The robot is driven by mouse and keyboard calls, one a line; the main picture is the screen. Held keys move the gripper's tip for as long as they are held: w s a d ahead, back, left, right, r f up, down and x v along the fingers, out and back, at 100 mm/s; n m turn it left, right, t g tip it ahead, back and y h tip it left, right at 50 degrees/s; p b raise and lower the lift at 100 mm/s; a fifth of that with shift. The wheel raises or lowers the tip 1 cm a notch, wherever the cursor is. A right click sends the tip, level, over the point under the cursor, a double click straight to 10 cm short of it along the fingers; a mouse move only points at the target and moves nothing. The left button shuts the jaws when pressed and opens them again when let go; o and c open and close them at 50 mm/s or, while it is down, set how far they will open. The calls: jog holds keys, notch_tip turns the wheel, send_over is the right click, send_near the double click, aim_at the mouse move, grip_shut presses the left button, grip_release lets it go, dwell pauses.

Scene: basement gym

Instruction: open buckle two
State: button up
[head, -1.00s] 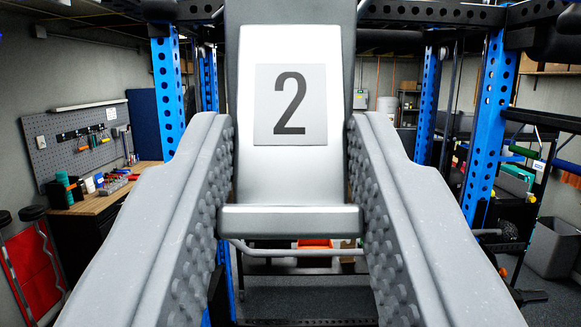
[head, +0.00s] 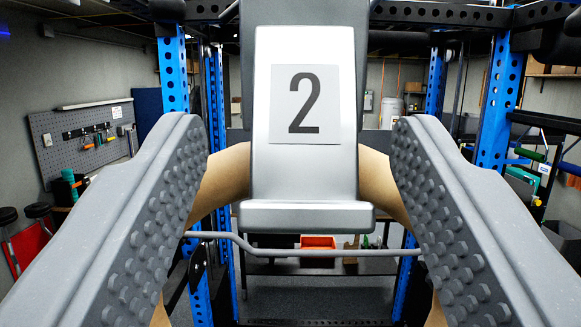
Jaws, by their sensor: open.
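Buckle two is a pale metal lever (head: 304,180) with a dark "2" on a light square plate (head: 304,104). It hangs upright in the middle of the view, with a thick lip (head: 305,218) along its bottom edge. A thin grey wire bar (head: 270,247) runs below and behind the lip. My gripper (head: 300,130) is open, with one studded finger on each side of the buckle. A clear gap separates each finger from the lever, and the jaws hold nothing. The fingers hide the ends of the wire bar.
A tan curved surface (head: 225,183) shows behind the buckle on both sides. Blue rack posts (head: 497,100) stand left and right. A pegboard (head: 83,140) with tools is on the left wall. A red-orange bin (head: 318,242) stands low behind, over grey floor.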

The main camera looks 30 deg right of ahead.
jog(key=b+v, duration=0.8)
jog(key=v, duration=0.5)
jog(key=shift+s+f+b, duration=0.15)
jog(key=shift+f+b, duration=0.1)
jog(key=shift+b, duration=0.05)
jog(key=shift+a, duration=0.15)
